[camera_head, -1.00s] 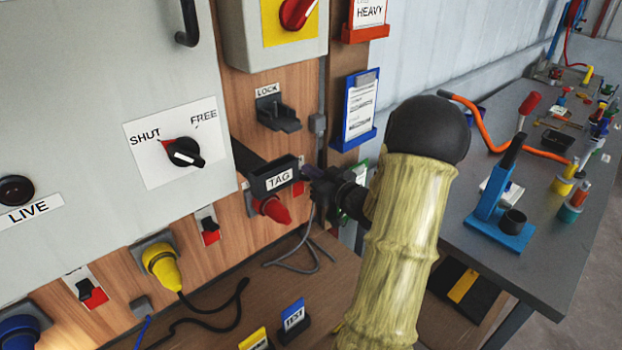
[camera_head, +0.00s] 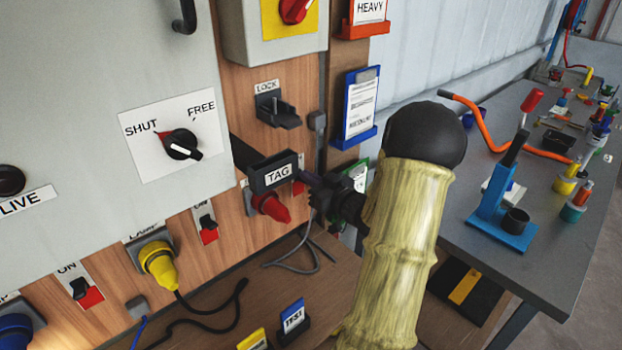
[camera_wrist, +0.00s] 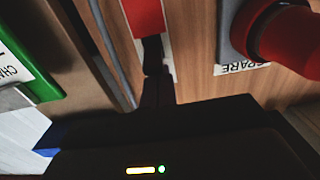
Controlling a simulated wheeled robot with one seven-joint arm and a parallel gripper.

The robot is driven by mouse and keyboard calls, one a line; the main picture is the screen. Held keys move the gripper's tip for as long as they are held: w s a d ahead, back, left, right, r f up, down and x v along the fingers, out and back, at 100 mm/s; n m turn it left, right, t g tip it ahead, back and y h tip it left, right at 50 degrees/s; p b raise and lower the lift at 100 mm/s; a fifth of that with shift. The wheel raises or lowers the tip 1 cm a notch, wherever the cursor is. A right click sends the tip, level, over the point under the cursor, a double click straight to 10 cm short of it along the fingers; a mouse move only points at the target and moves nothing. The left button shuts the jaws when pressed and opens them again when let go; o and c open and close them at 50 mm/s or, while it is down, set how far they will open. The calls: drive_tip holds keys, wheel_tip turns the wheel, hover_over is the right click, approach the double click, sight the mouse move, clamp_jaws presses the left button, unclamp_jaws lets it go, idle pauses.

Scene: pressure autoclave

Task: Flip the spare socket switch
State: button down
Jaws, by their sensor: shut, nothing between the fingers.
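The spare socket's red plug (camera_head: 270,204) sits low on the wooden panel, partly behind the black TAG holder. It shows large at the upper right of the wrist view (camera_wrist: 285,40), with a SPARE label beside it. Its switch shows in the wrist view as a narrow plate with a red patch (camera_wrist: 147,17) and a black rocker (camera_wrist: 152,52). In the head view only a bit of red (camera_head: 298,187) shows. My gripper (camera_wrist: 157,88) is shut and empty, its fingertips at the rocker's near end; whether they touch it I cannot tell.
The TAG holder (camera_head: 274,174) juts out close to my gripper's left. A green-edged card holder (camera_wrist: 35,70) stands beside it in the wrist view. Other switches (camera_head: 208,230) and a yellow plug (camera_head: 160,263) line the panel at left. A grey cable hangs below.

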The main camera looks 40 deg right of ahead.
drive_tip(key=shift+d+f+b, duration=0.25)
drive_tip(key=shift+f+b, duration=0.15)
drive_tip(key=shift+f, duration=0.3)
drive_tip(key=shift+w, duration=0.15)
drive_tip(key=s, duration=0.1)
drive_tip(key=s+r+p, duration=0.1)
drive_tip(key=s, duration=0.1)
drive_tip(key=shift+s+r, duration=0.2)
drive_tip(key=shift+s, duration=0.05)
drive_tip(key=shift+w, duration=0.2)
